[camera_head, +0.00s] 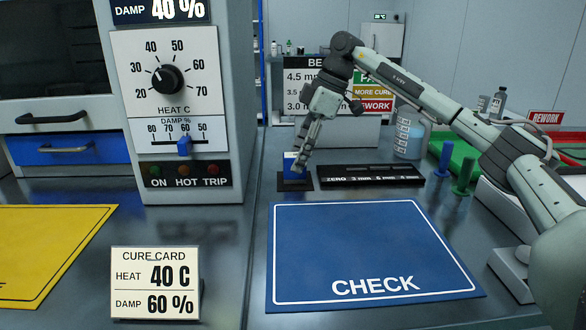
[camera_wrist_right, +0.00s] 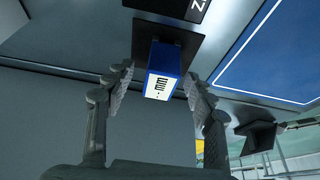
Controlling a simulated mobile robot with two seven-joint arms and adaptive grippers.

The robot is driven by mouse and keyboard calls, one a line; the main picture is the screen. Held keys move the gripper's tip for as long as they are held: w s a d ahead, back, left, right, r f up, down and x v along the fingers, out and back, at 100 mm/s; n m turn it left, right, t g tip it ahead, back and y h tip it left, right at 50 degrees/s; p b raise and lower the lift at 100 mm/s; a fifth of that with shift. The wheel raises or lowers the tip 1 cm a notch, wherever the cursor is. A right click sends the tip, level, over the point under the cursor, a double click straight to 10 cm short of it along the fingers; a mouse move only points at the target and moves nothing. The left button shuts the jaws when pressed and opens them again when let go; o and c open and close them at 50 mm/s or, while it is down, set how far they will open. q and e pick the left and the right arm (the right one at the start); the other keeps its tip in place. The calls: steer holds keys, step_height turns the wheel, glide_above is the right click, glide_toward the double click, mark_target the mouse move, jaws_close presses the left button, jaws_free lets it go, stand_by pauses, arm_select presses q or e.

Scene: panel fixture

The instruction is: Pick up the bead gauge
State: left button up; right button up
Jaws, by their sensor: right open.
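The bead gauge, which I take to be the small blue block with a white marked face (camera_head: 290,160), stands on a black base (camera_head: 296,184) behind the blue CHECK mat. My right gripper (camera_head: 301,160) reaches down over it from above, and its fingers partly hide it in the head view. In the right wrist view the gauge (camera_wrist_right: 160,86) shows between the two spread fingertips of the right gripper (camera_wrist_right: 158,78), with gaps at both sides. The right gripper is open and holds nothing. My left gripper is not in view.
A black strip (camera_head: 370,175) marked ZERO and mm sizes lies right of the gauge. Blue (camera_head: 443,160) and green (camera_head: 464,177) pegs stand farther right, near a green tray (camera_head: 455,156). The control panel housing (camera_head: 215,100) rises at left. The CHECK mat (camera_head: 350,240) is clear.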

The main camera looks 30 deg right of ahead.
steer(key=shift+x, duration=1.5)
steer(key=shift+s, duration=0.1)
steer(key=shift+c, duration=0.6)
jaws_close()
